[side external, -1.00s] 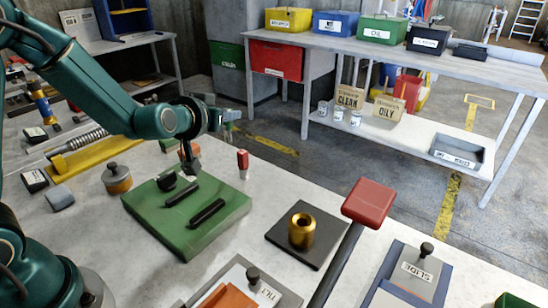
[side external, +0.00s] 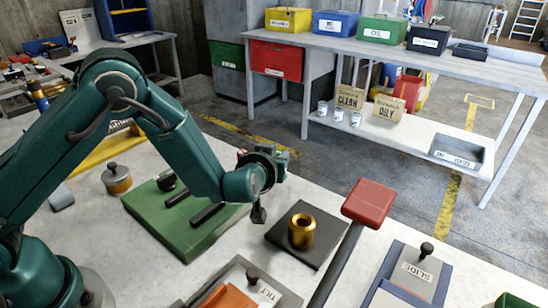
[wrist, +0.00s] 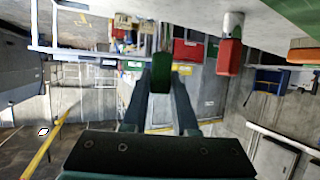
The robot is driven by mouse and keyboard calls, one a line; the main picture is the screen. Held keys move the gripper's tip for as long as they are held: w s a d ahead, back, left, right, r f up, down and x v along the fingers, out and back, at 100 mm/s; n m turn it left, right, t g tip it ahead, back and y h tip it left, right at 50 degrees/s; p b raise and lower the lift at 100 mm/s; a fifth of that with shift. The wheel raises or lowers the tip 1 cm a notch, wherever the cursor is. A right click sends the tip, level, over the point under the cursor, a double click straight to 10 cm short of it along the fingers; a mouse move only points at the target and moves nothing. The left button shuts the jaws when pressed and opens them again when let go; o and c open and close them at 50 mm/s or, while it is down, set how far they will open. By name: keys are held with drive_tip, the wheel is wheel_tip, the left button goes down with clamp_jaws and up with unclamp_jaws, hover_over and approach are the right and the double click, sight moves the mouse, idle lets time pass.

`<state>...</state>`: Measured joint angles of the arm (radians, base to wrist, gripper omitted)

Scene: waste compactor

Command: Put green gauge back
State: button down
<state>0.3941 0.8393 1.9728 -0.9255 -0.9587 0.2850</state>
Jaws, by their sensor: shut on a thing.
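My gripper (wrist: 161,80) is shut on the green gauge (wrist: 162,70), a dark green piece between the two fingertips in the wrist view. In the side view my gripper (side external: 283,162) is above the bench, behind my wrist and right of the green board; the gauge cannot be made out there. The wrist view is upside down, with the bench top along its upper edge. A red gauge (wrist: 229,57) with a pale end stands right of my gripper in that view. My wrist mostly hides it in the side view.
The green board (side external: 180,232) with dark bars is left of my wrist. A black plate (side external: 290,247) carrying a brass cylinder (side external: 301,232) is close on the right. A jar (side external: 117,180) stands left.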

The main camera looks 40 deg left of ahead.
drive_tip(key=shift+f, duration=1.15)
drive_tip(key=shift+f, duration=0.2)
drive_tip(key=c, duration=0.7)
unclamp_jaws()
